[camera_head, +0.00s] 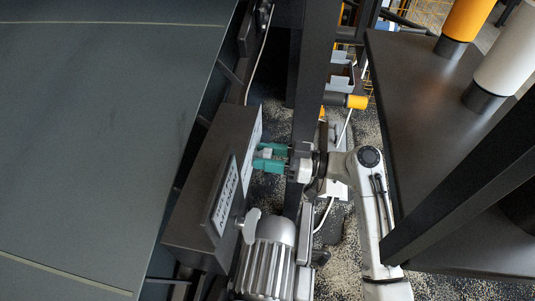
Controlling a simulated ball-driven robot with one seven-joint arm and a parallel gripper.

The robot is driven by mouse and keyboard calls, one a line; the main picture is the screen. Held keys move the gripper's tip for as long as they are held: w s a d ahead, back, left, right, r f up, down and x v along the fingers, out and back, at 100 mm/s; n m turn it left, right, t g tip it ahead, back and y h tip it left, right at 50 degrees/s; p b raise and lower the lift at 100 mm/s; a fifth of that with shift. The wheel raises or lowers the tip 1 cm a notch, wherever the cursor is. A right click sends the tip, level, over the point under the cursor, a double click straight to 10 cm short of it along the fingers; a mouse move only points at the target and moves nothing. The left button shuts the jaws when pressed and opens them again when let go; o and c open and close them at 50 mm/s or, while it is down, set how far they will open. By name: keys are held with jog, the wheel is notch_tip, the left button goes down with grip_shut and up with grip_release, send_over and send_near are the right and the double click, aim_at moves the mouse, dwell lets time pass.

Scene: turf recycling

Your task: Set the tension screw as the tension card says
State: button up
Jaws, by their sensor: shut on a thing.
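My gripper (262,158), with teal fingers, reaches left to the front face of a dark grey box (207,140) beside the belt. The fingers are shut around a small pale part at that face, which I take to be the tension screw; the fingers mostly hide it. A tilted dark-framed white card (226,194) with dark print stands on the box just below the gripper in the picture. It looks like the tension card, but its print is too small to read. The setting of the screw cannot be made out.
A grey finned motor (268,258) sits just below the gripper. A wide dark belt (95,140) fills the left. A dark post (313,75) rises behind the gripper. A dark table (430,95) with orange (466,18) and white (506,60) cylinders stands at right. Granules cover the floor.

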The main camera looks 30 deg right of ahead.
jog(key=m+p, duration=0.4)
jog(key=m, duration=0.1)
jog(key=shift+s+r, duration=0.1)
jog(key=shift+r, duration=0.05)
jog(key=m+p, duration=0.3)
jog(key=m, duration=0.1)
jog(key=shift+m+p, duration=0.6)
jog(key=shift+m, duration=0.3)
jog(key=shift+f, duration=0.25)
jog(key=o, duration=1)
jog(key=shift+r, duration=0.1)
jog(key=shift+o, duration=0.2)
jog(key=v, duration=1)
jog(key=shift+s+d+p, duration=0.25)
jog(key=shift+d+p, duration=0.05)
jog(key=shift+p, duration=0.15)
